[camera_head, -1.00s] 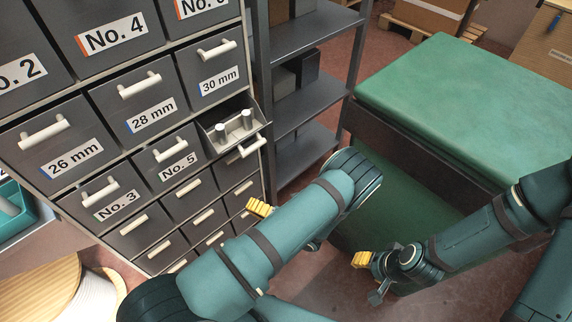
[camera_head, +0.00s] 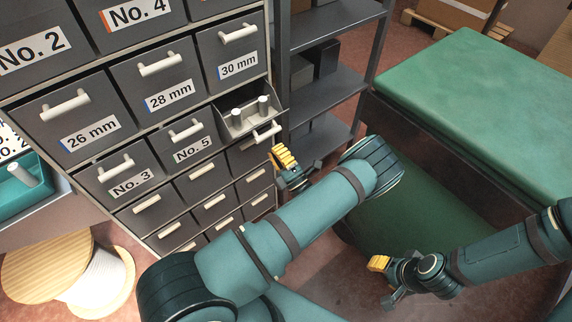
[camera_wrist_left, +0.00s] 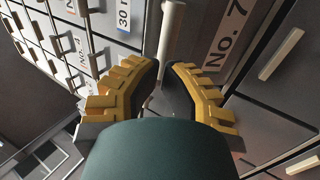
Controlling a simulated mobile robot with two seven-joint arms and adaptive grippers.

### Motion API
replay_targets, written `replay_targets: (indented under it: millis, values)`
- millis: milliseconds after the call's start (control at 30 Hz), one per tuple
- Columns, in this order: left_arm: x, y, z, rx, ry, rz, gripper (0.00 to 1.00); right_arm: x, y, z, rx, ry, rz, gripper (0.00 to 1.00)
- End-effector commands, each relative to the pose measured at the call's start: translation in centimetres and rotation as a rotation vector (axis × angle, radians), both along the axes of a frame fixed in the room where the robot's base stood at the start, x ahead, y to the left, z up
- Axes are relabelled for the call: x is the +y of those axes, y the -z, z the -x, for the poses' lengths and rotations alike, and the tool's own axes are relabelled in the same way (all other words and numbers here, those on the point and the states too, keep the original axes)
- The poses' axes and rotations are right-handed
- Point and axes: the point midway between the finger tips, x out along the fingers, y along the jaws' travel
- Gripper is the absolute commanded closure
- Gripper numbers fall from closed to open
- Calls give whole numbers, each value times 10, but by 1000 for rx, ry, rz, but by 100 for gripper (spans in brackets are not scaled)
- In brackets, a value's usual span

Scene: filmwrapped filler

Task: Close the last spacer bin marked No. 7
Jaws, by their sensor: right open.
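The pulled-out bin (camera_head: 240,130) sticks out of the grey cabinet's right column, under the 30 mm drawer, with two pale cylinders inside. Its front faces away in the head view. In the left wrist view its No. 7 label (camera_wrist_left: 227,42) shows beside a white bar handle (camera_wrist_left: 169,40). My left gripper (camera_head: 283,160) is close in front of the bin, just below its handle (camera_head: 262,135). In the wrist view its yellow fingers (camera_wrist_left: 166,88) are apart, with the handle's lower end showing between them; contact cannot be told. My right gripper (camera_head: 380,265) is open and empty, low on the right.
The neighbouring drawers, such as No. 5 (camera_head: 186,141) and 30 mm (camera_head: 237,58), sit flush. A dark shelf rack (camera_head: 335,90) stands right of the cabinet, and a green-topped bench (camera_head: 480,100) farther right. A cable spool (camera_head: 50,265) lies at lower left.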

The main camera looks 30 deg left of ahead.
Motion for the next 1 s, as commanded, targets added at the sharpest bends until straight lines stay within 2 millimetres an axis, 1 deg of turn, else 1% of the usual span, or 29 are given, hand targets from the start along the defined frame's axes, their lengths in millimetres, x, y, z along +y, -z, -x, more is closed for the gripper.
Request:
replay_targets:
  millis: [33,100,300,733,1000]
  values:
    - [7,-4,-2,-2,-4,0,100,0,1,0,0,0,0,53]
    - [13,-7,-5,-2,-3,0,100,0,1,0,-1,0,0,53]
    - [23,-13,-9,-1,0,1,100,0,2,-1,-1,0,0,53]
    - [24,-15,-10,0,0,3,100,0,1,0,-1,0,0,53]
    - [27,-23,-11,14,0,38,100,0,-11,2,4,0,-1,53]
